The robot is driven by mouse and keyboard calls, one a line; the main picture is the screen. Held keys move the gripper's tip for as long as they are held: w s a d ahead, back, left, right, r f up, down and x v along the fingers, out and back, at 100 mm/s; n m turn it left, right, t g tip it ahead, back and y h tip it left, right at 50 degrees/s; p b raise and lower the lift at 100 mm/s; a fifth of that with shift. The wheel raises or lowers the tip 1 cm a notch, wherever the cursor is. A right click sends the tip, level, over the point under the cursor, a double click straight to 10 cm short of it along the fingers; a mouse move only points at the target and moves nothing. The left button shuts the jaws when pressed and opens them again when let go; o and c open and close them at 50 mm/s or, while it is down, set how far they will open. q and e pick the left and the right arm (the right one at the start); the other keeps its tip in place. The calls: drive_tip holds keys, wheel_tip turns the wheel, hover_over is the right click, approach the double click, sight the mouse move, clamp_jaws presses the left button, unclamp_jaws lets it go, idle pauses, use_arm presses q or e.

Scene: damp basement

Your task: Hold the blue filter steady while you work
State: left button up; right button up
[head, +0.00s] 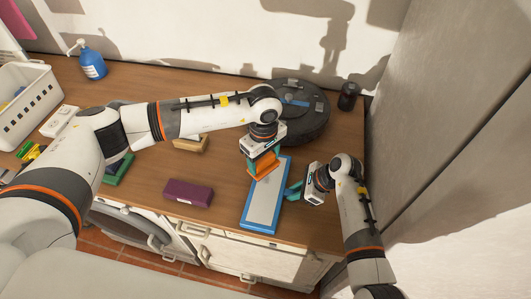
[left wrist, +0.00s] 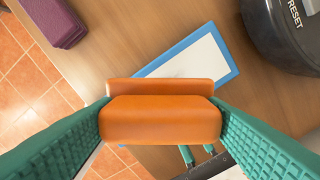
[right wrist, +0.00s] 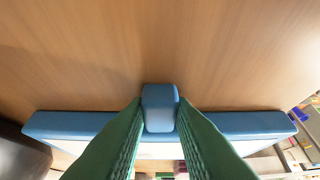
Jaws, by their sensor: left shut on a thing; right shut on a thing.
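The blue filter (head: 249,222) is a flat panel with a blue frame and a pale inside, lying on the wooden worktop near its front edge. My right gripper (head: 294,190) is shut on a blue tab (right wrist: 158,105) on the filter's right side; the filter's blue edge (right wrist: 70,124) spans the right wrist view. My left gripper (head: 263,160) is shut on an orange block (left wrist: 160,120), which is over the far part of the filter. I cannot tell whether the block touches it. The filter's frame (left wrist: 225,65) also shows beyond the block in the left wrist view.
A dark round robot vacuum (head: 312,128) and a black jar (head: 348,96) stand behind. A purple block (head: 188,193), a tan block (head: 191,145) and a green item (head: 118,171) lie left. Farther left are a white basket (head: 35,112) and a blue pump bottle (head: 92,65). A wall stands right.

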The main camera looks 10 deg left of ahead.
use_arm(q)
drive_tip(key=shift+s+m, duration=0.45)
drive_tip(key=shift+m, duration=0.55)
drive_tip(key=shift+f, duration=3.75)
drive_tip(key=shift+w+f, duration=0.2)
drive_tip(key=shift+w, duration=3.3)
drive_tip(key=shift+s, duration=3.45)
drive_tip(key=shift+w, duration=3.45)
drive_tip(key=shift+s, duration=3.45)
drive_tip(key=shift+w, duration=3.45)
drive_tip(key=shift+s, duration=3.45)
drive_tip(key=shift+r, duration=4.05)
